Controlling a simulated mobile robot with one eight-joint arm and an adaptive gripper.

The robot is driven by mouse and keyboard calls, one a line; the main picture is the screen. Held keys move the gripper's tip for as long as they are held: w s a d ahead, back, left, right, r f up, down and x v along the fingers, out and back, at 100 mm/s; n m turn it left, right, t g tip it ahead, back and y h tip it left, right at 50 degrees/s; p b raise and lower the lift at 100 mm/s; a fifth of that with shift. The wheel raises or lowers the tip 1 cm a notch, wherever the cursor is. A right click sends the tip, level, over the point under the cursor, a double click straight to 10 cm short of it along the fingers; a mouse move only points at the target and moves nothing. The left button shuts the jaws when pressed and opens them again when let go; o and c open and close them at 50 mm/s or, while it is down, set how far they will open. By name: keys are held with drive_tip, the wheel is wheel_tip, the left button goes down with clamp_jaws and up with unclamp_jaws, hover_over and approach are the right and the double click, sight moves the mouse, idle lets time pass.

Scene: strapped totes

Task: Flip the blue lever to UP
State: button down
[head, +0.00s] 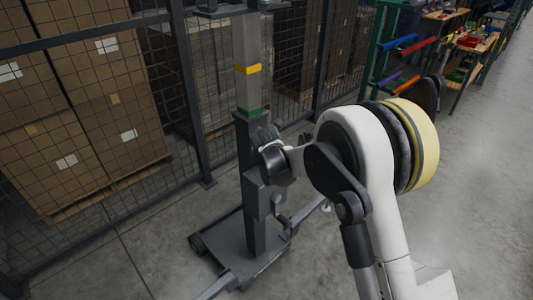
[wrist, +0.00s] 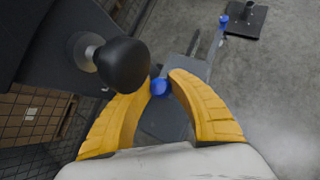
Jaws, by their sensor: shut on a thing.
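In the wrist view, the two yellow fingers of my gripper (wrist: 161,80) are closed together on a small blue knob (wrist: 159,87), which I take to be the end of the blue lever. The rest of the lever is hidden by the fingers and a large black knob (wrist: 122,65) just beside them. I cannot tell the lever's position, up or down. In the head view, my arm reaches to the dark column of a wheeled lift (head: 250,160); the blue lever and fingertips are not visible there.
The black knob sits very close to my left finger. A dark foot plate with a blue cap (wrist: 223,20) lies beyond. Mesh fencing (head: 190,100) and stacked boxes (head: 90,120) stand behind the lift.

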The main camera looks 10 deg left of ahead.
drive_tip(key=c, duration=1.2)
unclamp_jaws()
drive_tip(key=shift+r, duration=0.1)
drive_tip(key=shift+o, duration=0.2)
drive_tip(key=shift+s, duration=0.1)
